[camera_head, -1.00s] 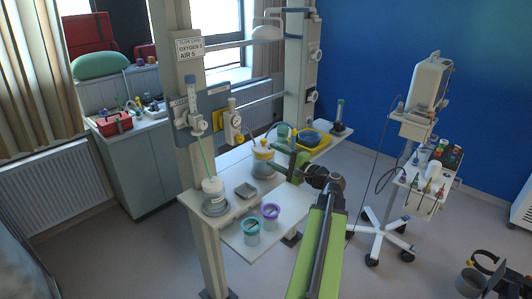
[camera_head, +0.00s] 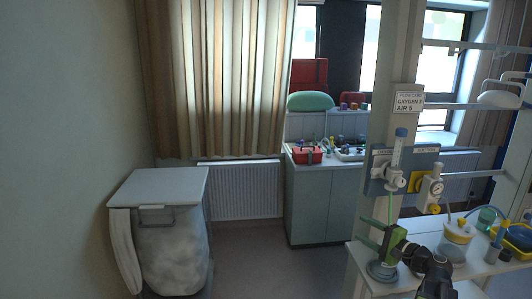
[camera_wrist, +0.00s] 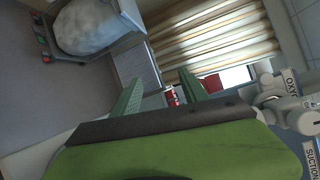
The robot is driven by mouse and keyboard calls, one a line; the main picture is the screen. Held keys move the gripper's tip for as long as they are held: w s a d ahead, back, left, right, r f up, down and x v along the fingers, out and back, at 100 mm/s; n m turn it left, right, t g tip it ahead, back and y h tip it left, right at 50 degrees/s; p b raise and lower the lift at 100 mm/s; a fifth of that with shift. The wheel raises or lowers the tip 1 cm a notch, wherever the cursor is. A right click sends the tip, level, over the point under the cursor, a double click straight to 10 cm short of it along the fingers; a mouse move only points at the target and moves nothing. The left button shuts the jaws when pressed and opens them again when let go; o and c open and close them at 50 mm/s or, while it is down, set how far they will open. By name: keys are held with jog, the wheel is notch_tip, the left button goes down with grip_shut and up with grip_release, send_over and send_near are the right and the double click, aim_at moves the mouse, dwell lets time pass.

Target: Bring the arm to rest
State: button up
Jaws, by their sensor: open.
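My gripper (camera_head: 372,235) is at the lower right of the head view, in front of the left post of the bench frame. Its green jaws point left and appear empty. The dark wrist joint of my arm is to their right. In the wrist view the two green fingers of my gripper (camera_wrist: 158,97) stand apart, with only the distant room between them.
The white bench (camera_head: 357,262) carries a yellow-lidded jar (camera_head: 457,238) and a yellow tray (camera_head: 518,238). A flowmeter panel (camera_head: 375,185) is on the post (camera_head: 400,70). A covered laundry cart (camera_head: 160,187) stands at left, a cabinet (camera_head: 335,207) behind. Floor (camera_head: 250,260) between is clear.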

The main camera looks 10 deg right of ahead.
jog(key=a+f+n+g+y+b, duration=0.1)
jog(key=a+f+n+g, duration=0.3)
jog(key=a, duration=0.7)
jog(key=a+f+n+g+b, duration=0.1)
jog(key=a+f+n+g, duration=0.15)
jog(key=a+f, duration=0.6)
jog(key=a+f+n+g+y, duration=0.1)
jog(key=a+f+n+g, duration=0.15)
jog(key=a, duration=1.15)
jog(key=s+a+f+n+g+h+b, duration=0.1)
jog(key=s+a+f+n+g+h, duration=0.3)
jog(key=f, duration=0.3)
jog(key=s+d+f+n+g+h, duration=0.2)
jog(key=s+d+f+h, duration=0.1)
jog(key=d, duration=0.5)
jog(key=s+h, duration=0.1)
jog(key=s, duration=0.1)
jog(key=shift+s+d+f+n+g+h, duration=0.15)
jog(key=shift+s+d+n+g+h, duration=0.15)
jog(key=shift+s+n, duration=0.1)
